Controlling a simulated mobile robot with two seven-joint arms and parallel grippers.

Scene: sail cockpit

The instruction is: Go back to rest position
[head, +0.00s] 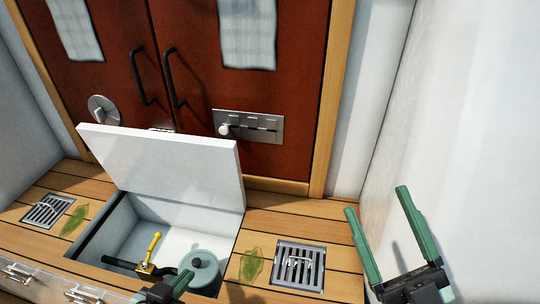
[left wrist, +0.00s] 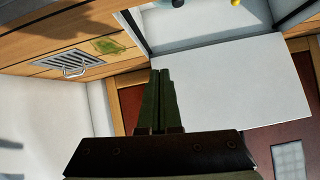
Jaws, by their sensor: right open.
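My left gripper (head: 182,278) shows at the bottom of the head view, over the front of the open locker, with only its green fingers and part of its dark body in sight. In the left wrist view its fingers (left wrist: 158,72) lie side by side, shut, with nothing visible between them. My right gripper (head: 378,200) is at the lower right of the head view, its two green fingers spread wide and empty. It is beside the white wall, right of the right drain grate.
The white lid (head: 165,160) stands raised behind the open locker (head: 135,240). Inside are a yellow-handled valve (head: 153,246) and a teal round lid (head: 203,268). Drain grates (head: 47,210) (head: 298,265) and green leaves (head: 74,222) (head: 251,265) lie on the planks. Red doors (head: 210,95) stand behind.

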